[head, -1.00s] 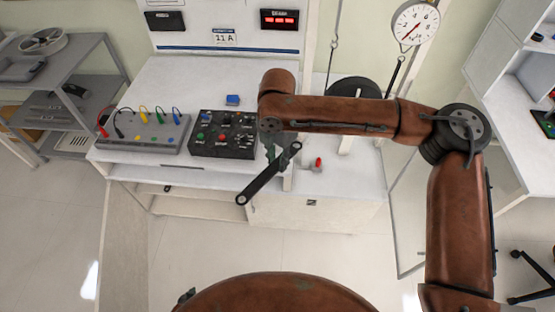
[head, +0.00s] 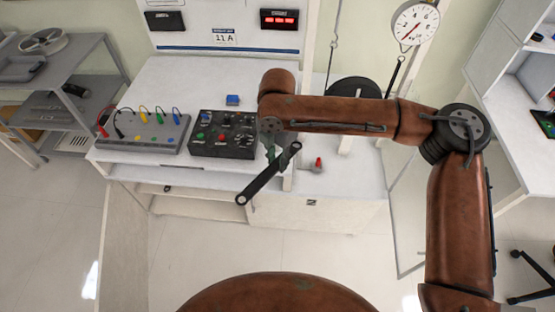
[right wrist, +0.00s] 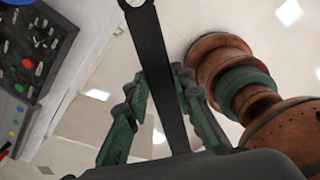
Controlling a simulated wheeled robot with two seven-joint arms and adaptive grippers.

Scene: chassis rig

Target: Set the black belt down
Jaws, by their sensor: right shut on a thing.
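The black belt (head: 264,178) is a flat dark strip with a round eye at each end. It hangs tilted in front of the white bench's front edge, clear of the floor. My right gripper (head: 272,152) is shut on it near its upper part, mostly hidden behind my arm and the belt. In the right wrist view the belt (right wrist: 152,50) runs between the green fingers of my right gripper (right wrist: 158,85), its far eye at the top edge. My left gripper is not in view.
The white bench (head: 165,82) holds a black control box (head: 223,148), a grey box with coloured plugs (head: 150,143), a blue block (head: 232,100) and a red-topped part (head: 318,164). A dial gauge (head: 414,25) hangs at the back right. Grey shelves (head: 85,55) stand left.

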